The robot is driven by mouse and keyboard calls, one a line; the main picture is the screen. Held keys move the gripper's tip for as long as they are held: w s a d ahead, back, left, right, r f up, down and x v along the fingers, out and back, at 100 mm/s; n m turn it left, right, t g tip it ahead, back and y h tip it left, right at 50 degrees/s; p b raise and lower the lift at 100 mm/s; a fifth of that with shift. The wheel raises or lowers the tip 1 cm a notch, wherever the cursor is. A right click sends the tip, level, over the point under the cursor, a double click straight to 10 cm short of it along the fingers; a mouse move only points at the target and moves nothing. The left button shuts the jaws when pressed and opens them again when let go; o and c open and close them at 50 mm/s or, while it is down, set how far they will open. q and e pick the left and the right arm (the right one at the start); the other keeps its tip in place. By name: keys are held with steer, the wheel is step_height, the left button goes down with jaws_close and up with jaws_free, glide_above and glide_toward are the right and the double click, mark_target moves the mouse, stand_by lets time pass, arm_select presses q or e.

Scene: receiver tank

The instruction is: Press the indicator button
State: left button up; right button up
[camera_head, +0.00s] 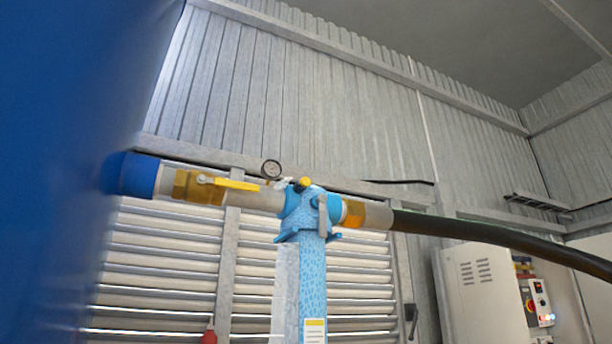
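A light blue filter housing (312,255) stands upright in the middle, with a small yellow round cap (304,184) on its top. A control cabinet (486,290) at the lower right carries a panel (540,298) with small red and dark round controls. I cannot tell which of these is the indicator button. Neither of my grippers is in the picture.
A large blurred blue surface (60,150) fills the left side, very close. Louvres (165,270) and metal walls stand behind.

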arm_select(q)
steer(key=shift+d, duration=0.1)
jaws_close()
steer(key=shift+s, duration=0.1)
stand_by(1.1)
